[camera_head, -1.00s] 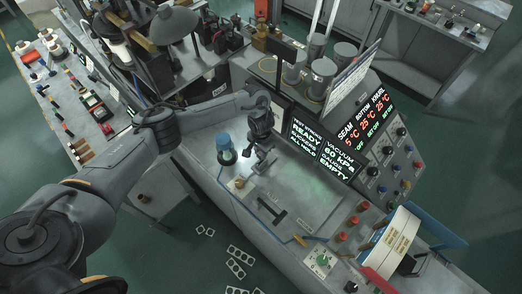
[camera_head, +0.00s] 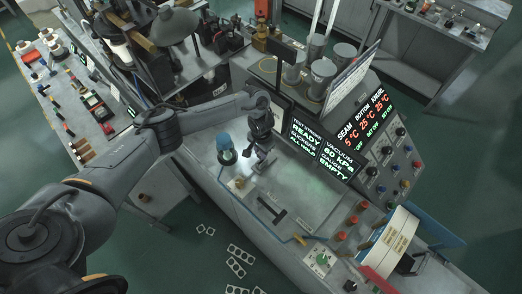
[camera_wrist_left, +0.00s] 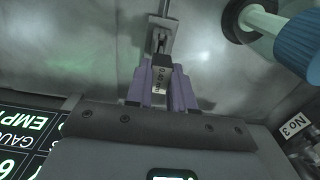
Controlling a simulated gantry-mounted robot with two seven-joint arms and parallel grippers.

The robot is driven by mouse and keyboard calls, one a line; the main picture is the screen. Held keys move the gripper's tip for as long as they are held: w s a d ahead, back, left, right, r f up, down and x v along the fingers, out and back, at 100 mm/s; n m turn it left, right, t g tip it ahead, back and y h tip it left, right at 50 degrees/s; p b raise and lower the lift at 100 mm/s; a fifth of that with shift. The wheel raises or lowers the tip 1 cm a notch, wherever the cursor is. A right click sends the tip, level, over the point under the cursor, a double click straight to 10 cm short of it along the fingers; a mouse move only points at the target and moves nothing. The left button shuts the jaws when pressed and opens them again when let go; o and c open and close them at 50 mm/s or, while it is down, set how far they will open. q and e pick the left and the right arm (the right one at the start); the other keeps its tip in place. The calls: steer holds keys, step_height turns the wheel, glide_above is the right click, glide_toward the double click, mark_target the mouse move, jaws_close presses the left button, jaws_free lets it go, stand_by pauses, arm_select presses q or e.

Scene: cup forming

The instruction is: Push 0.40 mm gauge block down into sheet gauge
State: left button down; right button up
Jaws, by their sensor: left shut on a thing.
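My left gripper (camera_head: 262,149) is low over the grey bench top, pointing down. In the left wrist view its purple fingers (camera_wrist_left: 161,88) are shut on the small grey gauge block (camera_wrist_left: 161,75), which has dark markings on its face. The sheet gauge (camera_wrist_left: 162,38), a narrow metal piece with a slotted end, is directly beyond the block, in line with it. I cannot tell whether the block touches the gauge or sits partly in it. In the head view the block is too small to make out. My right gripper is not in view.
A blue-capped item (camera_head: 227,146) stands close beside my left gripper. The display (camera_head: 341,162) behind reads 60 kPa and GAUGE EMPTY. A dark T-shaped piece (camera_head: 273,216) lies on the bench, with red buttons (camera_head: 349,228) to its right. Bare bench top lies between.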

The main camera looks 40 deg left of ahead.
arm_select(q)
steer(key=shift+f, duration=0.4)
stand_by(0.5)
steer(key=shift+f+b, duration=0.7)
steer(key=shift+f, duration=0.25)
steer(key=shift+f+b, duration=0.55)
steer(key=shift+f, duration=0.35)
steer(key=c, duration=0.9)
jaws_free()
steer(key=shift+r, duration=0.1)
